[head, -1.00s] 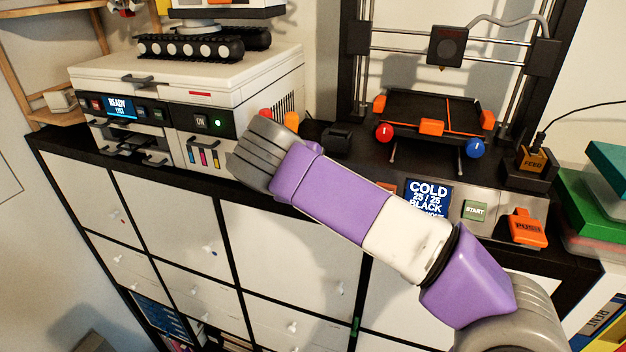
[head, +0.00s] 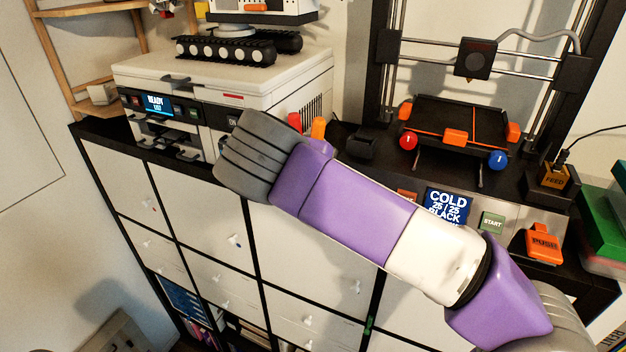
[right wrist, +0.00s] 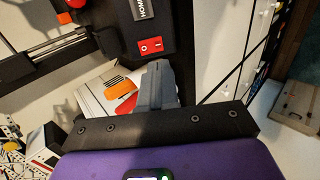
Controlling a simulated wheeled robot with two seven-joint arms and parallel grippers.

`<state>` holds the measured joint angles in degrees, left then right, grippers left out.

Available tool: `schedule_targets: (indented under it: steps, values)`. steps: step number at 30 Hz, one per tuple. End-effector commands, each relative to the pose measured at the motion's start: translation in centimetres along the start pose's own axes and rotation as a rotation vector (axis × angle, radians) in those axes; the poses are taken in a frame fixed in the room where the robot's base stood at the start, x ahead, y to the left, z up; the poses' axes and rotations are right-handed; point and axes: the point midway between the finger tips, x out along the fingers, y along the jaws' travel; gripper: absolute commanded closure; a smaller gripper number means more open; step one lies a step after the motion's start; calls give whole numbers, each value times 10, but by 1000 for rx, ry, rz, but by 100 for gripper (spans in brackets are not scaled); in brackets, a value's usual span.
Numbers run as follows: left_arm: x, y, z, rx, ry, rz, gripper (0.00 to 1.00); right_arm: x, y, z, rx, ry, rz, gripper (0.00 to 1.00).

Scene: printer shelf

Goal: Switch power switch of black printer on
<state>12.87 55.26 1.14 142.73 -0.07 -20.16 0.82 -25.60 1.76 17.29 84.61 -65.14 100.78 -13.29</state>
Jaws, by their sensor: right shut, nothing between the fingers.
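The black printer (head: 391,75) is the open-frame machine at the right in the head view, with a blue screen (head: 446,205) reading COLD and BLACK. A red rocker switch (right wrist: 151,46) sits on its dark base in the right wrist view; which side is pressed is unclear. A red patch, probably this switch, shows partly behind my purple arm in the head view. My right gripper (right wrist: 160,70) is shut and empty, its grey fingers below and apart from the switch in the right wrist view. My arm hides this gripper in the head view. My left gripper is not in view.
A white printer (head: 230,72) with a READY screen stands left on the same black-topped cabinet (head: 97,131). Red and orange levers (head: 318,127) stand between the printers. A START button (head: 491,222), an orange PUSH block (head: 543,243) and a FEED block (head: 553,179) are at the right.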

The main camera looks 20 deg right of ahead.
Motion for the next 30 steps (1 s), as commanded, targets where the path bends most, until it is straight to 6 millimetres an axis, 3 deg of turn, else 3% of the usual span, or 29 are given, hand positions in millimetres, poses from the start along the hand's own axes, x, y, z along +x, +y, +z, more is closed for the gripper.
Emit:
schedule_targets:
  steps: [3, 10, 30]
  values:
    - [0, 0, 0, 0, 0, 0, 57, -26, -6, -2, -2, 4, 0, 100]
    - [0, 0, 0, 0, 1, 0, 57, -55, -11, 0, 0, 1, 0, 100]
    - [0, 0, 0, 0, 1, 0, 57, -61, -12, 0, 0, -1, 0, 100]
